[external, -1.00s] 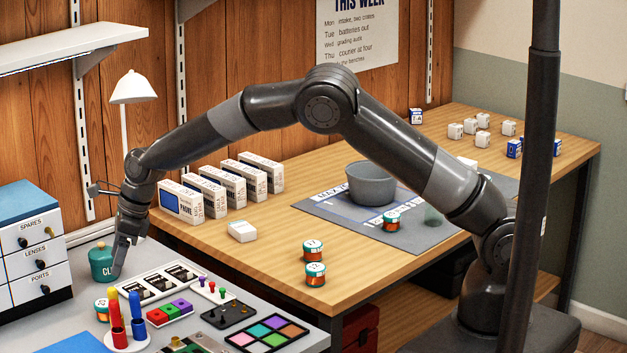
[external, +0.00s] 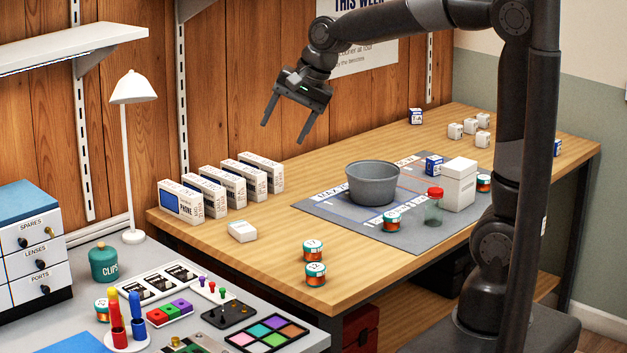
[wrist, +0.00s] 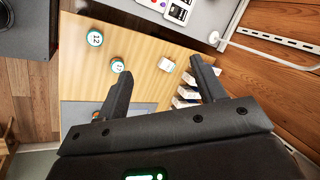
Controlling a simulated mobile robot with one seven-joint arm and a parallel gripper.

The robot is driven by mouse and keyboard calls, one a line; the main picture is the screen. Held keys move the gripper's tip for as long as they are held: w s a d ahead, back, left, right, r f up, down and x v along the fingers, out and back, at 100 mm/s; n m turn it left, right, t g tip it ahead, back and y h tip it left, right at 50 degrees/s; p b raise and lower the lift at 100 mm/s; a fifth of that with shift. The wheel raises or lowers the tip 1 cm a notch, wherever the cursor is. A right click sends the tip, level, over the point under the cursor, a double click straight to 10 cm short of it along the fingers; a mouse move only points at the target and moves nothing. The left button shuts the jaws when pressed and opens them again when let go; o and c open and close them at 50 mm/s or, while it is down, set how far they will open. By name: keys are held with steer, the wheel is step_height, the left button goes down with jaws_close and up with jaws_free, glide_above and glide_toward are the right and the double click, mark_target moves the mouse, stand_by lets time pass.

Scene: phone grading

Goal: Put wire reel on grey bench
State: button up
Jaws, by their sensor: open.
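Two wire reels, one (external: 313,250) just behind the other (external: 316,274), stand near the front edge of the wooden bench, orange and teal with white tops. They also show in the wrist view, one (wrist: 117,66) by my left finger and one (wrist: 95,39) farther up. Other similar reels stand on the mat (external: 391,222), at its right side (external: 484,183), and on the grey bench (external: 102,312). The grey bench (external: 75,262) is at lower left. My gripper (external: 287,133) is open and empty, high above the wooden bench; its fingers also show in the wrist view (wrist: 160,70).
A grey mat (external: 420,238) carries a grey bowl (external: 372,186), a red-capped bottle (external: 433,208) and a white box (external: 459,186). Phone boxes (external: 203,192) line the wall side. A clips pot (external: 104,263), lamp (external: 125,160) and trays crowd the grey bench.

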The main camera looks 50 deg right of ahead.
steer(key=s+d+n+h, duration=0.1)
steer(key=s+d+n, duration=0.2)
steer(key=s, duration=0.4)
steer(key=s+d+f+n+h, duration=0.1)
steer(key=s+d+n, duration=0.3)
steer(key=s, duration=0.3)
steer(key=s+d+f+n+t+h, duration=0.1)
steer(key=s+d+n, duration=0.2)
steer(key=s+d, duration=0.2)
steer(key=s, duration=0.2)
steer(key=shift+s+f, duration=0.25)
steer(key=shift+s, duration=0.05)
